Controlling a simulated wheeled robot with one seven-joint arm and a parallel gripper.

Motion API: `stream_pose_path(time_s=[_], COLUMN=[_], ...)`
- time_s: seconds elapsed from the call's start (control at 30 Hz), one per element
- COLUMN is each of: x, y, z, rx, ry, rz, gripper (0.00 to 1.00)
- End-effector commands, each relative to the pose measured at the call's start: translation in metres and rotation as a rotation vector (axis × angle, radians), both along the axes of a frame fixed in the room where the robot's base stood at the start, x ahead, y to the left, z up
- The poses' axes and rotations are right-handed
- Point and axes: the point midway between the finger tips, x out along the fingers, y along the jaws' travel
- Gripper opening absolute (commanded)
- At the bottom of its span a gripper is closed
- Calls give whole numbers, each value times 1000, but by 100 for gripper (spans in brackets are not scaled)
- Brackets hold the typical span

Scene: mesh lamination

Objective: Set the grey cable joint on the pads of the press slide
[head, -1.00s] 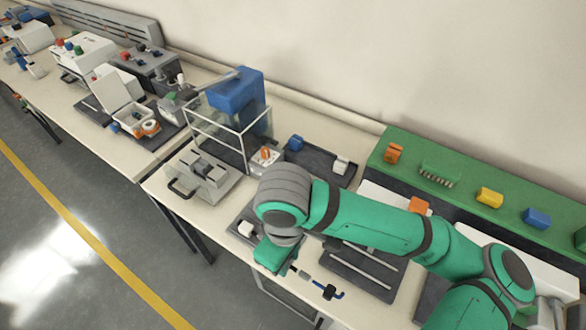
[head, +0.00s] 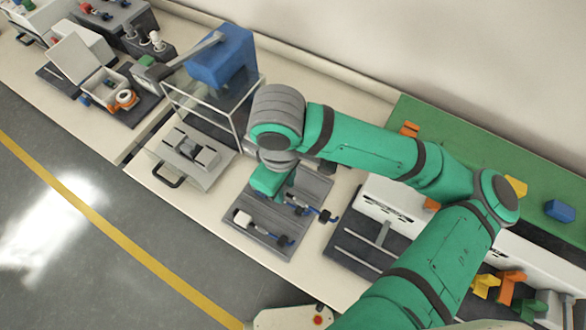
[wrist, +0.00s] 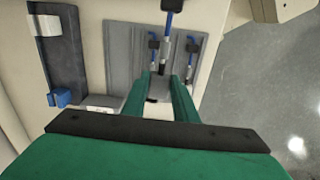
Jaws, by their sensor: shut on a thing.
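My gripper (head: 284,194) is shut on a cable piece that has a black block and a blue cable end (head: 325,215). It hangs over the grey grooved tray (head: 262,243). In the wrist view, the blue cable (wrist: 167,28) runs forward from between the fingertips (wrist: 166,84). My gripper is apart from the slide.
Another cable piece with a white end (head: 242,219) lies in the grooved tray. The press has a clear guard frame and a blue head (head: 222,58) behind the slide. A dark strip with blue and white blocks shows in the wrist view (wrist: 62,65).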

Motion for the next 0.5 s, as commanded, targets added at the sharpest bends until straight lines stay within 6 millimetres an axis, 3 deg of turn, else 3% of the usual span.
stream_pose_path(time_s=[0.17,0.5], x=[24,95], y=[0,0], z=[-11,-45], rx=[-2,-3], ry=[3,3], rz=[-3,-3], gripper=[0,0])
